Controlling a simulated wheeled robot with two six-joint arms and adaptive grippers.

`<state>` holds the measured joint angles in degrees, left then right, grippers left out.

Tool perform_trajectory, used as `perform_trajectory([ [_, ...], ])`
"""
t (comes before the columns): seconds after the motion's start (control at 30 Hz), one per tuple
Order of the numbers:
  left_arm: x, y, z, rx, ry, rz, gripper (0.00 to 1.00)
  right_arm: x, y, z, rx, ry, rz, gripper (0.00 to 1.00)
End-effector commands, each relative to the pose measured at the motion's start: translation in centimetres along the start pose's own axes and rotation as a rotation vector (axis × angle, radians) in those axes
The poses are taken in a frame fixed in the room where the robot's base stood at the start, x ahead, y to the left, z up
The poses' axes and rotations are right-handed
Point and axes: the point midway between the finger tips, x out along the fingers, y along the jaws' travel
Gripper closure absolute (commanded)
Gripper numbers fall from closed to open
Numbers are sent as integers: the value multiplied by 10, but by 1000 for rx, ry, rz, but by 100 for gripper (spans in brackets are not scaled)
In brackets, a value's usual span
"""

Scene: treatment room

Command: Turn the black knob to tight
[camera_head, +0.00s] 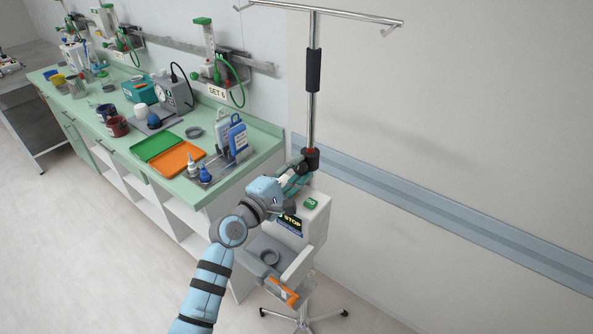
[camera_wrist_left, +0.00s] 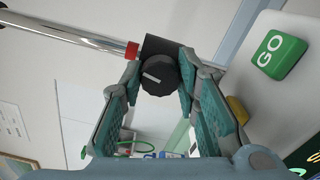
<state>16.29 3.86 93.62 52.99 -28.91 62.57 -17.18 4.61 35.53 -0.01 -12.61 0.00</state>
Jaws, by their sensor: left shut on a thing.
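The black knob (camera_wrist_left: 160,76) is round with a white pointer line on its face, and sits on a black clamp block (camera_wrist_left: 158,46) on the metal pole. The line slants in the left wrist view. In the head view the clamp (camera_head: 311,157) shows at the foot of the upper pole; the knob's face is hidden there. My left gripper (camera_head: 297,170) reaches the clamp from the left. In the left wrist view my left gripper (camera_wrist_left: 159,82) has its two teal-padded fingers shut on opposite sides of the knob. My right gripper is not in view.
Below the clamp is a white pump box with a green GO button (camera_head: 311,203) and a STOP label (camera_head: 291,222), on a wheeled stand. A green counter (camera_head: 228,177) with trays, bottles and a gauge stands left. Bare wall and floor lie to the right.

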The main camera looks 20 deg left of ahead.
Motion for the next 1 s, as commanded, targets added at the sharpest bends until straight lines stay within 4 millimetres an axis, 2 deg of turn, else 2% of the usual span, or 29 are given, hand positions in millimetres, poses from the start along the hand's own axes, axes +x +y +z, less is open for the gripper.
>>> perform_trajectory([
  [0.4, 0, -1, 0, -202, 0, -3, 99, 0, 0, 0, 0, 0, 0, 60],
  [0.93, 0, -1, 0, -231, 0, -3, 99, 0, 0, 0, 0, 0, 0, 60],
  [0.97, 0, -1, 0, -231, 0, -3, 70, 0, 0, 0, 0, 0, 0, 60],
  [1.0, 0, -1, 0, -230, 0, -3, 63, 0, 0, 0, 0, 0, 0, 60],
])
